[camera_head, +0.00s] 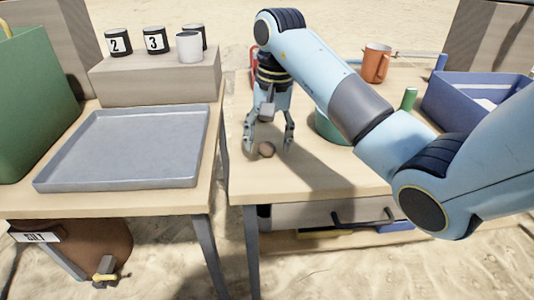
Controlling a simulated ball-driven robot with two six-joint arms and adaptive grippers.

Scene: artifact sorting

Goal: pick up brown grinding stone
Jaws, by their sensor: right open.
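A small brown stone (266,150), which looks like the brown grinding stone, lies on the right wooden table near its left front corner. My right gripper (268,146) points down over it with the jaws open. One finger is on each side of the stone, and I see gaps between the stone and the fingers. Whether the fingertips touch the tabletop I cannot tell. My left gripper is not in view.
A grey tray (60,180) lies on the left table. Numbered cups (117,47) stand on a block (150,85) behind it. A green container (335,127), an orange mug (376,64) and a blue crate (440,105) are on the right table. A gap separates the tables.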

